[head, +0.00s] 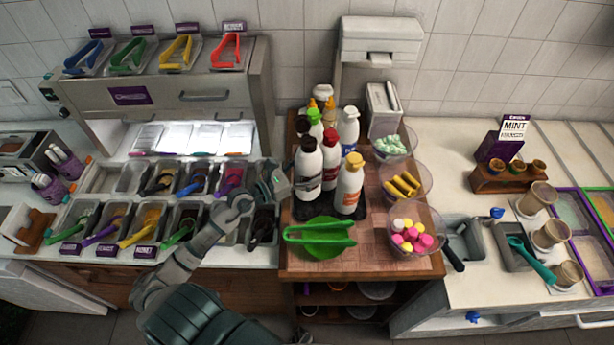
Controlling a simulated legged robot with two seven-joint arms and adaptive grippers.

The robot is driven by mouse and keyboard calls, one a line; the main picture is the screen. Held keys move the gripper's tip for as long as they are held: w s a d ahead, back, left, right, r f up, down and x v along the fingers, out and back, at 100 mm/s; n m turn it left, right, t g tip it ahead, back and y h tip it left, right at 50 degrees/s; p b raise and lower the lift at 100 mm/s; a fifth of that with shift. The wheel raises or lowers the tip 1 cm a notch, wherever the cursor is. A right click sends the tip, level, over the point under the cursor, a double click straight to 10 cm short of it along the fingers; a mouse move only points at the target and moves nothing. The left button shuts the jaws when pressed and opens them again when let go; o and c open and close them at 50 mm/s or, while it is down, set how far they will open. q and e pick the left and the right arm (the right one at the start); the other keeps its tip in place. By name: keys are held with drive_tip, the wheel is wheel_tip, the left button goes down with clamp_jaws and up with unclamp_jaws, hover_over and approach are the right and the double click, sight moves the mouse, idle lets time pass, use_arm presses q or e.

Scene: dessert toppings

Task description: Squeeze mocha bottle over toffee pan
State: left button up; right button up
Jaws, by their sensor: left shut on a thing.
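Several squeeze bottles stand grouped on a dark tray (317,215) on the wooden cart. A white bottle with a black cap and a dark label, likely the mocha bottle (309,163), is at the group's left front. The topping pans (155,221) lie in two rows to the left, with colored-handled scoops. Their labels are too small to read, so I cannot tell which is toffee. My right gripper is not in view.
Clear bowls of mint-green pieces (391,143), yellow pieces (402,186) and colored balls (412,236) line the right.

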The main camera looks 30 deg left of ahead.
sight(302, 152)
use_arm(q)
wheel_tip(302, 152, up, 2)
drive_tip(key=shift+d+r, duration=0.1)
drive_tip(key=shift+r, duration=0.1)
drive_tip(key=c, duration=0.6)
drive_tip(key=shift+d+r, duration=0.15)
drive_tip(key=shift+p, duration=0.3)
drive_tip(key=shift+r+p, duration=0.6)
drive_tip(key=shift+r, duration=0.05)
wheel_tip(302, 152, up, 6)
drive_tip(key=p, duration=0.6)
drive_tip(key=shift+f, duration=0.2)
drive_tip(key=shift+f, duration=0.15)
